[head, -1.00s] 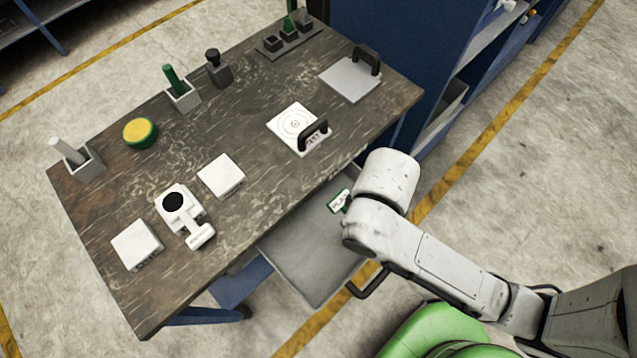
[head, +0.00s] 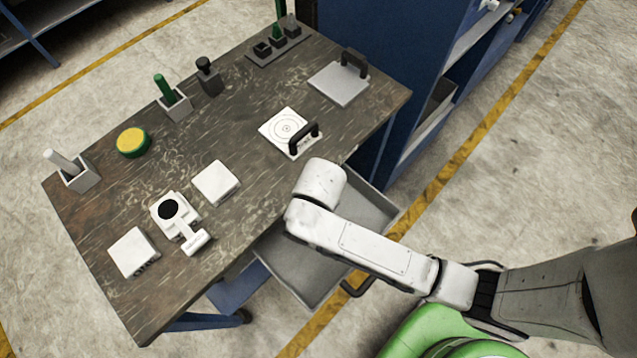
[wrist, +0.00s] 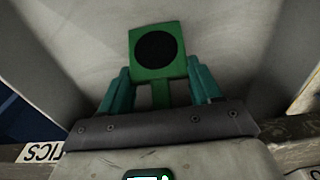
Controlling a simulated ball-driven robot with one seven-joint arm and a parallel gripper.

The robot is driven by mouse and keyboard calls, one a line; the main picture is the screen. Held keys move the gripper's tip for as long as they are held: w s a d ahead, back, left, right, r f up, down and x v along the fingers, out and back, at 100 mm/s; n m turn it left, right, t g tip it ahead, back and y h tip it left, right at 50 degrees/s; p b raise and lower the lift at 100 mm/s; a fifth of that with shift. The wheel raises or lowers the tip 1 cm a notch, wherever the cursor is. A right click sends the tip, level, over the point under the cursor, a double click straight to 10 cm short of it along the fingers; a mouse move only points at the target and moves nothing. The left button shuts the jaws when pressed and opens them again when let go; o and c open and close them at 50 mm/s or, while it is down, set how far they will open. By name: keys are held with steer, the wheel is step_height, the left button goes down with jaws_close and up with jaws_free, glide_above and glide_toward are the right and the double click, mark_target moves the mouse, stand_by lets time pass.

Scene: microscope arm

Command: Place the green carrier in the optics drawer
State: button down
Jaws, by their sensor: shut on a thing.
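The green carrier (wrist: 162,50), a green square plate with a black round centre and a short stem, shows in the wrist view. My gripper (wrist: 158,82) is shut on it, with a teal finger on each side. The open optics drawer (head: 302,272) is a grey tray pulled out from the table's front. Its grey floor (wrist: 85,40) lies behind the carrier in the wrist view. I cannot tell whether the carrier touches the floor. In the head view my arm hides the gripper and carrier.
The wooden table (head: 150,290) holds a white handled plate (head: 282,128), a grey handled plate (head: 335,85), white blocks (head: 215,182), a microscope-like piece (head: 172,212) and several holders at the back. The drawer's black handle (head: 358,288) sticks out in front. A label (wrist: 40,153) shows at the drawer's edge.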

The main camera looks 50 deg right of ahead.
steer(key=shift+c, duration=2.4)
jaws_free()
steer(key=f, duration=0.1)
steer(key=s+f, duration=0.1)
steer(key=f, duration=0.1)
steer(key=shift+s+a+f+g, duration=0.1)
steer(key=shift+g, duration=0.2)
steer(key=shift+o, duration=0.6)
steer(key=shift+w+f, duration=0.2)
steer(key=shift+w, duration=0.1)
steer(key=shift+o, duration=0.8)
steer(key=shift+w, duration=0.1)
steer(key=shift+r, duration=0.4)
steer(key=shift+r, duration=0.25)
step_height(320, 180, up, 12)
steer(key=shift+f+p, duration=0.15)
steer(key=shift+p, duration=0.7)
